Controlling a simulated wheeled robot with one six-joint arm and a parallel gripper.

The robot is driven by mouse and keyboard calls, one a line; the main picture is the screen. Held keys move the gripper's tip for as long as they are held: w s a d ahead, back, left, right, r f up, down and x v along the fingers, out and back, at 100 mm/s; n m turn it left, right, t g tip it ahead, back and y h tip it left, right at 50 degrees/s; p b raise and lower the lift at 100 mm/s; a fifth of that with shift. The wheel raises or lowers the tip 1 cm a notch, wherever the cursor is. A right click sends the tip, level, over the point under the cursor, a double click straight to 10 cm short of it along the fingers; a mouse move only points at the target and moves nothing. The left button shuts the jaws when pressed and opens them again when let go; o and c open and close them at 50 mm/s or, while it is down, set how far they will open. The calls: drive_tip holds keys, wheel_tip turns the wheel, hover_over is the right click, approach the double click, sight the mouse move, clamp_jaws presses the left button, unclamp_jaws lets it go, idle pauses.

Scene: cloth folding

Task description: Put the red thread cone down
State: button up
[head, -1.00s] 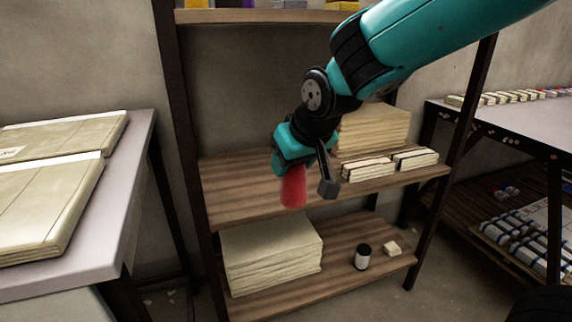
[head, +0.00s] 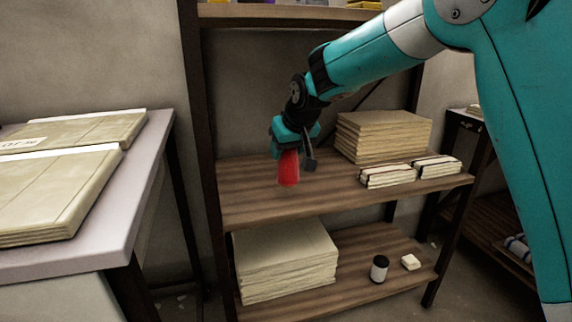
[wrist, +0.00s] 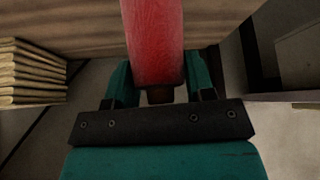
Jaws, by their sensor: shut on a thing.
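The red thread cone (head: 288,168) is held in my gripper (head: 290,148) at the middle shelf (head: 245,190) of the wooden rack. In the head view the cone points down, over the left part of that shelf; I cannot tell whether its lower end touches the board. In the wrist view the cone (wrist: 155,40) sits between the two teal fingers of my gripper (wrist: 160,90), which are shut on it. Its brown end shows near the palm, and its far end is cut off by the top edge.
A stack of boards or folded cloth (head: 385,135) and two small bundles (head: 388,176) stand on the shelf's right. Its left part is bare. The lower shelf holds another stack (head: 285,258), a dark jar (head: 379,268) and a small white block (head: 411,262). A table (head: 140,200) with packages stands left.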

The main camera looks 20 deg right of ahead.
sight(286, 161)
wheel_tip(286, 161, down, 4)
drive_tip(key=shift+w+r+b, duration=0.1)
drive_tip(key=shift+r+b, duration=0.15)
drive_tip(key=shift+b, duration=0.5)
drive_tip(key=shift+w, duration=0.1)
drive_tip(key=shift+r, duration=0.15)
drive_tip(key=o, duration=1.1)
drive_tip(key=shift+o, duration=0.2)
